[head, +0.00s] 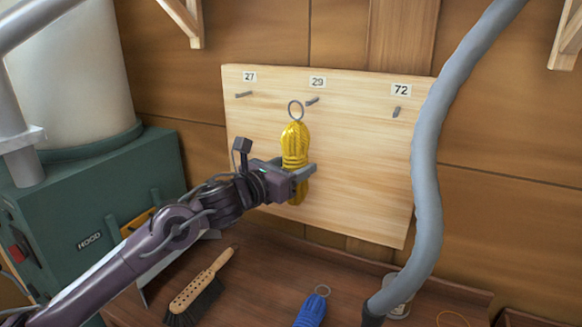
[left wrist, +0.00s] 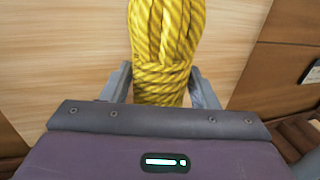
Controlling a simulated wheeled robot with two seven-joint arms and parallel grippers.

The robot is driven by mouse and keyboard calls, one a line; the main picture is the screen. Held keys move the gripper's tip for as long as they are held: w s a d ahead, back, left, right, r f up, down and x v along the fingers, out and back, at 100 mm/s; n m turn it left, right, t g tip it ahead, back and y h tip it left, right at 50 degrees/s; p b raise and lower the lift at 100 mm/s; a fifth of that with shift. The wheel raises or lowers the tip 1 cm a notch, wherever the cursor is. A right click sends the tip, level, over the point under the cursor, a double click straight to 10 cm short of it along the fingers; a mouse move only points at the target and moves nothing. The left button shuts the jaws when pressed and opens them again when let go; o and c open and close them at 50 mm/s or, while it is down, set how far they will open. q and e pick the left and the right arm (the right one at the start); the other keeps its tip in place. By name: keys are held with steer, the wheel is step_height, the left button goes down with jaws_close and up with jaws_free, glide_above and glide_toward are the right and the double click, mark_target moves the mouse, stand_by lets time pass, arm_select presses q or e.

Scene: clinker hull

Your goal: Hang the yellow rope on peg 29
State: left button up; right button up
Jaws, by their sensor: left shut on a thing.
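The yellow rope (head: 295,148) is a coiled bundle with a metal ring (head: 295,110) at its top. My left gripper (head: 303,178) is shut on the lower part of the bundle and holds it upright in front of the pale peg board (head: 360,190). In the left wrist view the rope (left wrist: 165,50) stands between the fingers (left wrist: 160,88). Peg 29 (head: 312,101) is a grey peg under the label 29 (head: 318,82). In the head view the ring is just left of this peg and slightly lower; I cannot tell the depth gap. My right gripper is not in view.
Peg 27 (head: 244,94) is at the left and peg 72 (head: 396,112) at the right. A thick grey hose (head: 427,170) crosses the board's right edge. A green machine (head: 100,200) stands left.

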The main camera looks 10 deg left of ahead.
arm_select(q)
steer(key=shift+w+d+p, duration=0.25)
steer(key=shift+w+p, duration=0.05)
steer(key=shift+w, duration=1)
steer(key=w, duration=0.3)
steer(key=w+d, duration=0.1)
steer(key=shift+w+f, duration=0.15)
steer(key=shift+f, duration=0.25)
steer(key=shift+w+f+b, duration=0.2)
steer(key=shift+w+b, duration=0.25)
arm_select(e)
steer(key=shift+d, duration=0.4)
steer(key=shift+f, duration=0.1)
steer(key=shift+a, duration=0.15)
arm_select(q)
steer(key=o, duration=1.2)
steer(key=shift+s+f, duration=0.1)
